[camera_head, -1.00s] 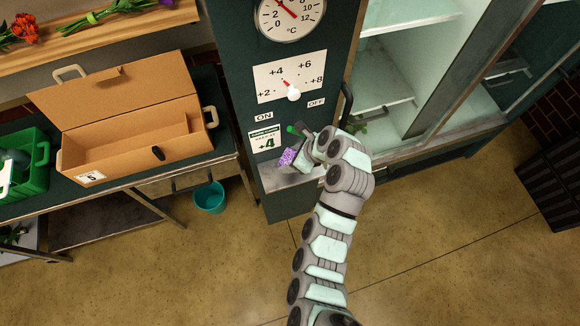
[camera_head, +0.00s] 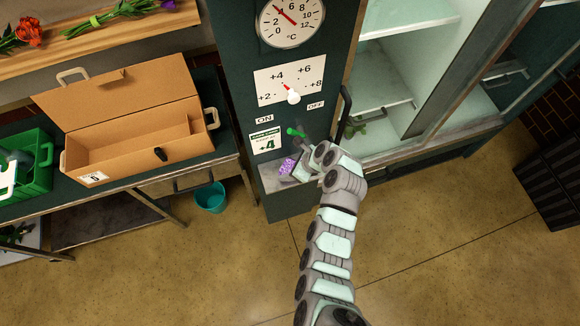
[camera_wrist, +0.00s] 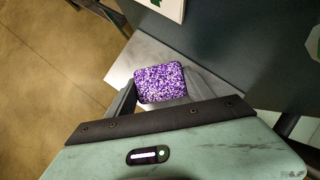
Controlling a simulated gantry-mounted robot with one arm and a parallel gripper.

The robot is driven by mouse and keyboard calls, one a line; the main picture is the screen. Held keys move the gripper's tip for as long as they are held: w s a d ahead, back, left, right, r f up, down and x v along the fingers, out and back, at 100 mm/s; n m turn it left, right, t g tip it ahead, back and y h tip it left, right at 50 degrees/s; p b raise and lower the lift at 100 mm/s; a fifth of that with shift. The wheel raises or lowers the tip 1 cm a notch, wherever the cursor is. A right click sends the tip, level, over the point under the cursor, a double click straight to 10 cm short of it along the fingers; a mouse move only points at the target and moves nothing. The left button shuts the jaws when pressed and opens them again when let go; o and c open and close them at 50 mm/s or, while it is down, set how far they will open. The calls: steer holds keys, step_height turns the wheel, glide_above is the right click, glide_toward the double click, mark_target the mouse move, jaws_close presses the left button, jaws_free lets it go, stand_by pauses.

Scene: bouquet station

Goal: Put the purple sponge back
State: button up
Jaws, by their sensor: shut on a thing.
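The purple speckled sponge (camera_head: 287,167) is at the grey ledge (camera_head: 267,184) low on the dark green cabinet front. My gripper (camera_head: 296,168) is shut on it. In the wrist view the sponge (camera_wrist: 161,83) sits between my two fingers (camera_wrist: 160,92), with the pale ledge (camera_wrist: 150,52) right behind it. Whether the sponge touches the ledge I cannot tell. My wrist hides part of the ledge's right side.
A green-ended switch lever (camera_head: 296,132) sits just above my gripper, below the ON and OFF labels. The open glass cooler (camera_head: 400,80) is to the right. An open cardboard box (camera_head: 135,130) stands on the left bench, with a teal bucket (camera_head: 210,198) on the floor.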

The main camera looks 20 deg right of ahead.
steer(key=shift+f, duration=0.15)
steer(key=o, duration=1.2)
steer(key=v, duration=1.2)
steer(key=shift+s+r, duration=0.1)
steer(key=shift+r, duration=0.15)
